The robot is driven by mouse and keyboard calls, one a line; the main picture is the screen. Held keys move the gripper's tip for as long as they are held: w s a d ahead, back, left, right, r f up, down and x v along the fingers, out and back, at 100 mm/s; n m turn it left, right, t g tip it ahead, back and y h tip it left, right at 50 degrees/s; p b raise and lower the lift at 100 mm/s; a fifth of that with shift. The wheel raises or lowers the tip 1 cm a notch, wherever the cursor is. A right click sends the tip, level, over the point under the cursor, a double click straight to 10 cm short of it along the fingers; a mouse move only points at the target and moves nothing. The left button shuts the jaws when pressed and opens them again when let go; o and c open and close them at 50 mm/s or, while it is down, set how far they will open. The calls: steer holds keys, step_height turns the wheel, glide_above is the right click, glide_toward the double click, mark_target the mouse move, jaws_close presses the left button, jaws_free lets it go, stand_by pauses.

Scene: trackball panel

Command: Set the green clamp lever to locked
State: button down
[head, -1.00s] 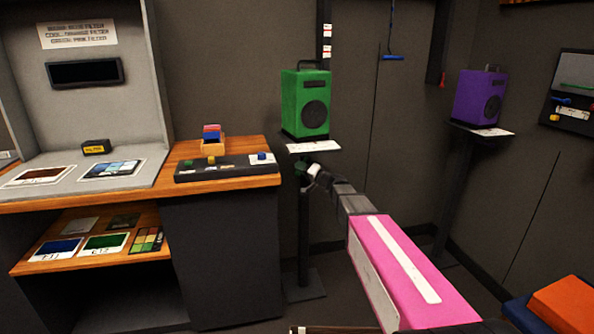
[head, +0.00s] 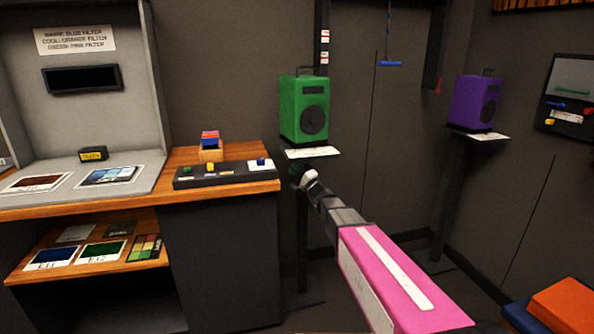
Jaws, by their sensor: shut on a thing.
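The green speaker (head: 304,108) stands upright on a small stand plate (head: 313,152). Just below the plate, at the top of the dark stand post, is the green clamp lever (head: 296,172). It is small and dark in this view, so I cannot read its setting. My gripper (head: 305,178) reaches the lever from the lower right and is shut on it. The fingers hide part of the lever. My pink and grey arm runs from there to the lower right.
A purple speaker (head: 475,102) stands on another stand to the right. A wooden bench (head: 222,155) with a dark control strip (head: 226,174) is at the left of the stand. An orange box (head: 565,305) is at the lower right. A blue hanging handle (head: 390,64) is behind.

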steer(key=shift+s+a, duration=0.25)
steer(key=shift+s, duration=0.15)
steer(key=c, duration=1.2)
jaws_free()
steer(key=shift+a, duration=0.1)
steer(key=shift+o, duration=0.2)
steer(key=shift+w, duration=0.1)
steer(key=v, duration=1.1)
